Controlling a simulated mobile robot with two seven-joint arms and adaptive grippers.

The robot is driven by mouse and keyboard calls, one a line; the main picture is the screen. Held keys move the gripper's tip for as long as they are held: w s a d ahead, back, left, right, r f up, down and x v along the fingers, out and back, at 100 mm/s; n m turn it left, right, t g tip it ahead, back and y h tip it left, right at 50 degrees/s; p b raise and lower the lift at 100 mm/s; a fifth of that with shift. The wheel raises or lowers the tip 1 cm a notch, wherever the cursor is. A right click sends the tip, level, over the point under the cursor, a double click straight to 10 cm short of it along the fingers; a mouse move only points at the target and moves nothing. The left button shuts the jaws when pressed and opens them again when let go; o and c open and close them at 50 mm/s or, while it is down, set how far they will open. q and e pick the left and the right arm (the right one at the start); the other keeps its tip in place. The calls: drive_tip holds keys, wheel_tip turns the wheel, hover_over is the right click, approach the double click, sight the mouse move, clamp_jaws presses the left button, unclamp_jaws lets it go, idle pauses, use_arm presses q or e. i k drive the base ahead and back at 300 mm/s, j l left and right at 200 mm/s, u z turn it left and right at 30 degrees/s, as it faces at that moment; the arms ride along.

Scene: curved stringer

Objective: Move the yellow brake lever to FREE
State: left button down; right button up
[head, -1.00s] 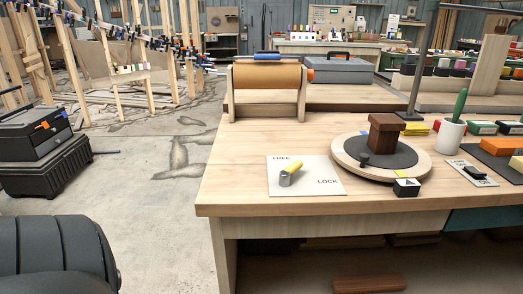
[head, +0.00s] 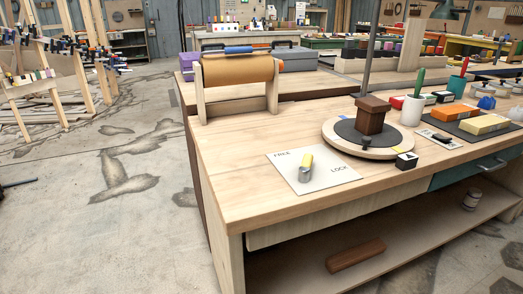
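The yellow brake lever (head: 306,163) sits on a pale plate (head: 333,177) near the front left of the wooden workbench. The plate reads FREE at its upper left and LOCK at its right. The lever has a grey metal end at the bottom and a yellow grip pointing up, between the two words; its exact setting is hard to tell. Beside it is a round turntable (head: 337,143) with a dark top and a brown wooden block (head: 371,115) on it. Neither of my grippers is in the head view.
A roller stand with brown paper (head: 237,71) stands at the bench's back left. A small black-and-white block (head: 406,161) sits by the turntable's front. A white cup (head: 412,110) and colored blocks are to the right. Open concrete floor (head: 110,215) lies left of the bench.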

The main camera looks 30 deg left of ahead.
sight(305, 169)
drive_tip(key=k+j, duration=0.1)
drive_tip(key=j, duration=0.2)
drive_tip(key=k+j, duration=0.1)
drive_tip(key=j, duration=0.25)
drive_tip(key=k+j, duration=0.15)
drive_tip(key=j, duration=0.15)
drive_tip(key=k+j, duration=0.1)
drive_tip(key=j, duration=0.2)
